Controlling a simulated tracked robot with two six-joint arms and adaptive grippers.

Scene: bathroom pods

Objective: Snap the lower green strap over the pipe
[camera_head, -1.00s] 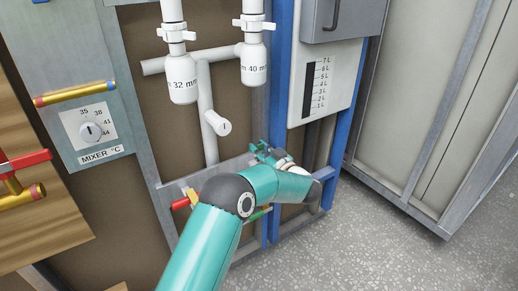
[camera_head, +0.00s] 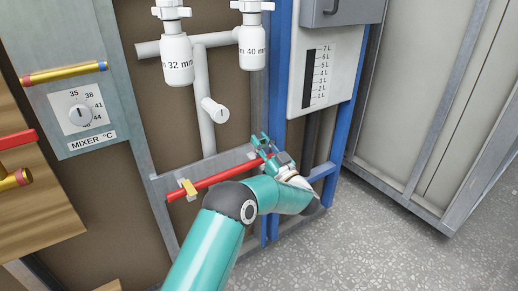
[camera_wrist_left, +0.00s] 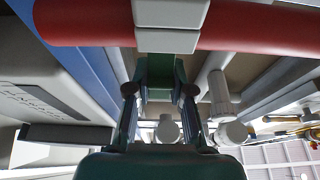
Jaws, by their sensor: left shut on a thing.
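A red pipe (camera_head: 220,178) lies along the grey lower rail and slants up to the right. My left gripper (camera_head: 266,151) is at its right end, by the blue post. In the left wrist view the red pipe (camera_wrist_left: 260,28) crosses the top, with its rounded end at left. The grey finger pads (camera_wrist_left: 168,28) are against it, and the gripper appears shut on it. A yellow strap (camera_head: 187,187) sits at the pipe near its left end. I cannot make out the lower green strap; my left arm covers the area below the pipe. My right gripper is out of view.
White pipes (camera_head: 203,100) stand above the red pipe, and a short stub (camera_head: 215,110) sticks out. The blue post (camera_head: 275,110) and a white gauge panel (camera_head: 318,75) stand to the right. The speckled floor (camera_head: 400,230) at right is clear.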

